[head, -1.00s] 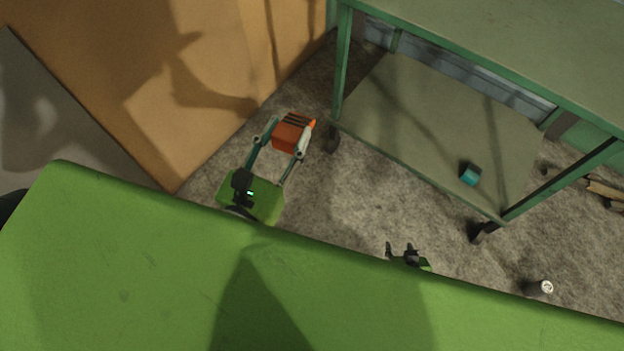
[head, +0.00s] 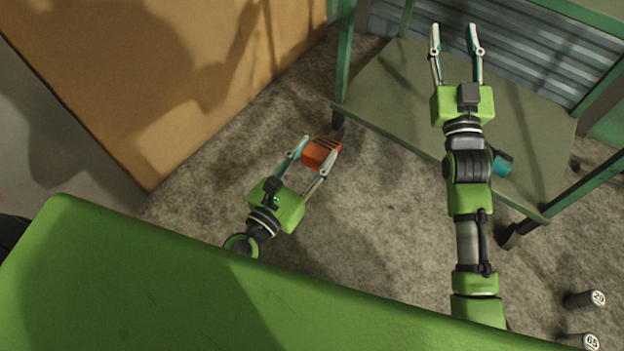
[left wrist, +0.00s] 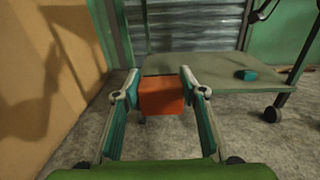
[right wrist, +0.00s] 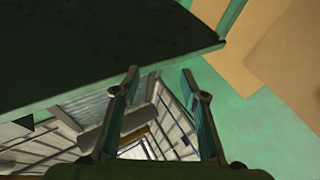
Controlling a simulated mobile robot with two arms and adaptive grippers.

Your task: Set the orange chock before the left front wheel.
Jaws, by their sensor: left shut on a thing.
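The orange chock (head: 318,155) is held between the fingers of my left gripper (head: 319,149), just in front of the cart's left front wheel (head: 338,124). The chock also fills the gap between the fingers in the left wrist view (left wrist: 162,96). I cannot tell whether it touches the floor. The left front wheel is dark and small, under the green corner post. In the left wrist view the chock seems to hide most of it. My right gripper (head: 454,28) is open and empty, reaching up over the cart in the head view; its open fingers show in the right wrist view (right wrist: 159,72).
The green cart's lower shelf (head: 400,100) carries a teal block (head: 503,165). The right front wheel (head: 512,236) stands on the carpet. A tan panel (head: 150,80) stands at left. Two dark cylinders (head: 584,300) are at lower right. Carpet between the wheels is clear.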

